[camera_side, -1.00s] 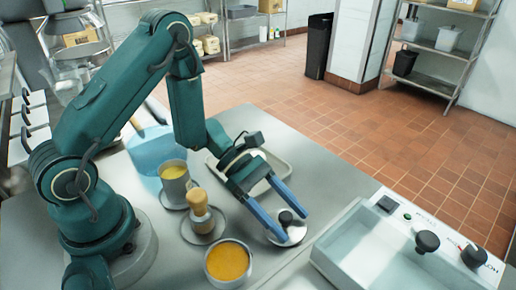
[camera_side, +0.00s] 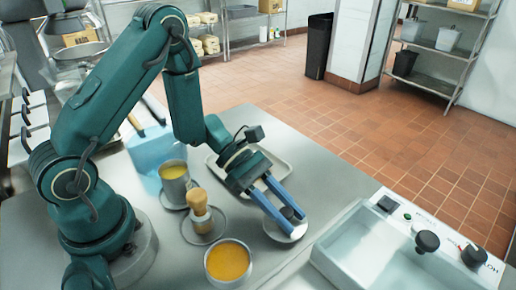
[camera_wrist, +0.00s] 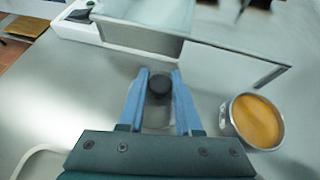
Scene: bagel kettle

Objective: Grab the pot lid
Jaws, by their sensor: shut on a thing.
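The pot lid (camera_side: 287,236) is a flat light metal disc with a dark round knob. It lies on the grey counter, left of the water basin. My gripper (camera_side: 291,214), with two blue fingers, reaches down to the lid and is shut on its knob. In the wrist view the dark knob (camera_wrist: 159,86) sits between the two fingertips (camera_wrist: 159,80). The lid's disc is mostly hidden behind the fingers in that view. The lid appears to rest flat on the counter.
A pot of orange liquid (camera_side: 228,262) stands left of the lid. A tray (camera_side: 283,166) lies behind my gripper. The basin unit (camera_side: 340,240) borders the right.

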